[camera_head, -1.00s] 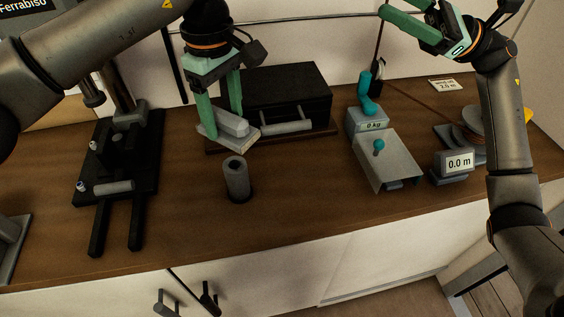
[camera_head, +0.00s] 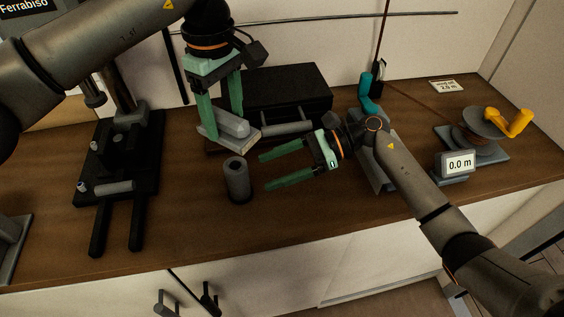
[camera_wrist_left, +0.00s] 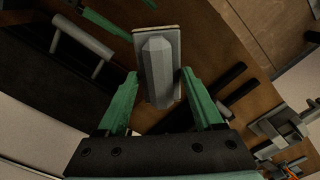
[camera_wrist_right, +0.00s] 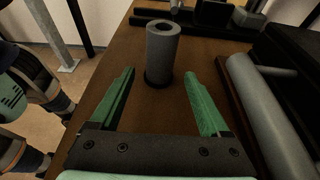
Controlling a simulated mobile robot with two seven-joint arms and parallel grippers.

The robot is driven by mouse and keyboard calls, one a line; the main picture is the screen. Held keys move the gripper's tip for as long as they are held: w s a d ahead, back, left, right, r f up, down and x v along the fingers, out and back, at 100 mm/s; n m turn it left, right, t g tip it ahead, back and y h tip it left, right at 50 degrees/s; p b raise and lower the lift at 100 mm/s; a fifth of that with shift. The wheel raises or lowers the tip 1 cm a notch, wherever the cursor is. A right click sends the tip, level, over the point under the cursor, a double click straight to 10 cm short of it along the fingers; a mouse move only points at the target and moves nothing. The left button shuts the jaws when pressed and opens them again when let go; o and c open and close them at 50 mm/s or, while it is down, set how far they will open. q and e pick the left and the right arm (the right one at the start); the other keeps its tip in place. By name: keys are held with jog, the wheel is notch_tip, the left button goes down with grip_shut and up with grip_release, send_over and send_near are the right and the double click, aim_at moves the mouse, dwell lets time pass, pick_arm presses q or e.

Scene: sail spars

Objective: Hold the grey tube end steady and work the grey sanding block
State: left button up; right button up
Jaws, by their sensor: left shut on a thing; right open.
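The grey tube end (camera_head: 237,183) stands upright on the brown worktop, its open top facing up. My left gripper (camera_head: 223,126) is shut on the grey sanding block (camera_head: 234,124), which has a pale flat base, behind the tube end. The block also shows between the fingertips in the left wrist view (camera_wrist_left: 157,70). My right gripper (camera_head: 265,172) is open and empty, just right of the tube end, its fingers pointing at it. In the right wrist view the tube end (camera_wrist_right: 162,50) stands just beyond and between the open fingertips, apart from them.
A black box (camera_head: 290,92) with a grey bar handle stands behind the right gripper. A black fixture (camera_head: 120,160) stands at the left. A reel with a yellow crank (camera_head: 510,122) and a display reading 0.0 m (camera_head: 458,163) are at the right. The worktop before the tube is clear.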

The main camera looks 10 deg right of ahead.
aim_at(247, 179)
jog(key=x, duration=0.6)
jog(key=shift+a+r, duration=0.1)
jog(key=shift+a, duration=0.05)
grip_shut()
dwell(0.6)
dwell(1.2)
jog(key=shift+o, duration=0.7)
grip_release()
jog(key=shift+c, duration=0.4)
grip_shut()
dwell(1.2)
